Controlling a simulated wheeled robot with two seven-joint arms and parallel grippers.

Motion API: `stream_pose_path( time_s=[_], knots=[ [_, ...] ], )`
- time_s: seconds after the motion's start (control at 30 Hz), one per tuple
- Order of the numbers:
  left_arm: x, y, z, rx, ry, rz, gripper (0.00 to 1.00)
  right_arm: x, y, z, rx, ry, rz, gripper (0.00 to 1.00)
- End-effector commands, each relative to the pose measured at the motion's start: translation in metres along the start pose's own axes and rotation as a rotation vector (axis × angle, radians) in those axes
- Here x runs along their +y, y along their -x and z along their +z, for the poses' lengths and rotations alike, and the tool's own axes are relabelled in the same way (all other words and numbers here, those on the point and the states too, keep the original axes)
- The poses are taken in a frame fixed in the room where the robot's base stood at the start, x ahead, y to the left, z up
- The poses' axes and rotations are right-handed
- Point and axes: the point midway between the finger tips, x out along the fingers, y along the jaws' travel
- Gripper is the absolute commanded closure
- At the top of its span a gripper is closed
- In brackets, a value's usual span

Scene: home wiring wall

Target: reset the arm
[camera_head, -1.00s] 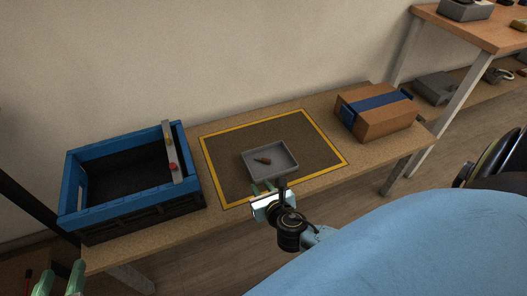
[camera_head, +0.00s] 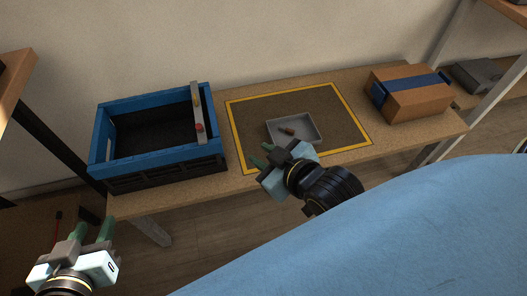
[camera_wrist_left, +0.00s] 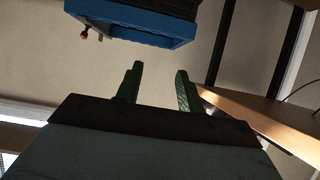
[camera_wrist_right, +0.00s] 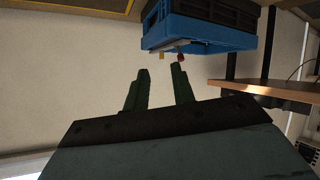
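My left gripper (camera_head: 92,232) is at the lower left of the head view, in front of and below the table's left end. Its two green fingers stand apart with nothing between them, and they also show apart in the left wrist view (camera_wrist_left: 157,85). My right gripper (camera_head: 262,160) is in front of the table, just before the grey tray (camera_head: 312,137). Its green fingers are apart and empty in the right wrist view (camera_wrist_right: 160,90). The tray lies on the dark mat with a yellow border (camera_head: 253,118) and holds a small brown object (camera_head: 287,130).
A blue and black crate (camera_head: 160,156) stands on the table's left, with a grey strip (camera_head: 197,105) bearing a red button on its right side. A brown box with a blue band (camera_head: 411,101) is at the right. Shelving stands at both sides.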

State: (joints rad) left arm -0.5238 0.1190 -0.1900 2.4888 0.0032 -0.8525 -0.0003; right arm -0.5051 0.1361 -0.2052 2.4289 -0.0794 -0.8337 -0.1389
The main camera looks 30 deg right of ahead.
Motion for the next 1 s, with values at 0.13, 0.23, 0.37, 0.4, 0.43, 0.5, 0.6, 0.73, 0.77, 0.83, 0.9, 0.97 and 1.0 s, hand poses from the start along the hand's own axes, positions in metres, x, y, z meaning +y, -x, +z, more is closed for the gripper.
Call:
stream_pose_path(
  time_s=[0.13, 0.23, 0.37, 0.4, 0.43, 0.5, 0.6, 0.73, 0.77, 0.83, 0.9, 0.97, 1.0],
  knots=[
    [0.000, 0.000, 0.000, 0.001, 0.000, 0.000, 0.62, -0.004, 0.013, -0.014, 0.027, -0.192, -0.040, 0.75],
    [0.000, 0.000, 0.000, 0.001, 0.000, 0.000, 0.62, -0.005, 0.015, -0.016, 0.031, -0.222, -0.047, 0.75],
    [0.000, 0.000, 0.000, 0.001, 0.000, 0.000, 0.62, -0.005, 0.015, -0.016, 0.031, -0.221, -0.047, 0.75],
    [0.000, 0.000, 0.000, 0.001, 0.000, 0.000, 0.62, -0.005, 0.015, -0.016, 0.031, -0.220, -0.047, 0.75],
    [0.000, 0.000, 0.000, 0.001, 0.000, 0.000, 0.62, -0.005, 0.015, -0.016, 0.031, -0.219, -0.047, 0.75],
    [0.000, 0.000, 0.000, 0.002, 0.000, 0.000, 0.62, -0.005, 0.015, -0.016, 0.030, -0.218, -0.047, 0.75],
    [0.000, 0.000, 0.000, 0.002, 0.000, 0.001, 0.62, -0.005, 0.015, -0.016, 0.030, -0.217, -0.046, 0.75],
    [0.001, -0.001, 0.000, -0.003, 0.001, 0.004, 0.62, -0.005, 0.013, -0.015, 0.023, -0.216, -0.047, 0.75],
    [0.001, -0.002, 0.000, -0.010, 0.001, 0.003, 0.62, -0.005, 0.012, -0.015, 0.017, -0.215, -0.047, 0.75],
    [0.001, -0.007, 0.005, -0.037, 0.001, 0.002, 0.62, -0.006, 0.007, -0.011, -0.010, -0.214, -0.050, 0.75],
    [0.000, -0.014, 0.014, -0.080, 0.001, 0.001, 0.62, -0.007, 0.000, -0.002, -0.052, -0.213, -0.053, 0.75],
    [-0.001, -0.020, 0.025, -0.126, 0.001, -0.001, 0.62, -0.009, -0.007, 0.008, -0.098, -0.212, -0.057, 0.75],
    [-0.001, -0.024, 0.034, -0.159, 0.000, -0.002, 0.62, -0.011, -0.011, 0.017, -0.131, -0.211, -0.060, 0.75]
  ],
)
